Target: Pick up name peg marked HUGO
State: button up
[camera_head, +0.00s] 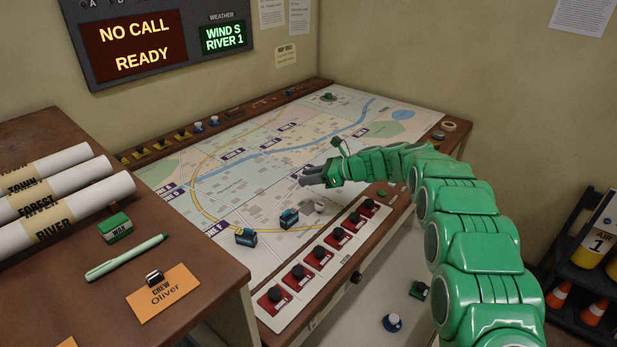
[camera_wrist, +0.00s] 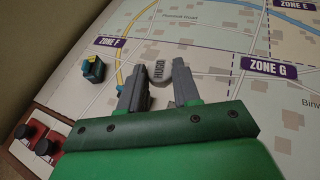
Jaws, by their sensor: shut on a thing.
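The name peg marked HUGO (camera_wrist: 158,72) is a small grey piece with dark lettering, between my fingertips in the wrist view. My gripper (camera_wrist: 162,78) is shut on it. In the head view my gripper (camera_head: 307,174) is over the map board, its grey fingers pointing left. I cannot make out the peg between the fingers there. How far the peg is from the board is unclear.
A blue vehicle piece (camera_head: 289,218) stands close by; another (camera_head: 246,237) is nearer the ZONE F label. A small pale piece (camera_head: 319,206) stands below my gripper in the head view. Red switch blocks (camera_head: 322,257) line the front edge. The map (camera_head: 240,175) is mostly clear.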

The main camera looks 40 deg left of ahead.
jog(key=s+d+r, duration=0.3)
jog(key=s+d, duration=0.1)
jog(key=d, duration=0.1)
jog(key=shift+s, duration=0.25)
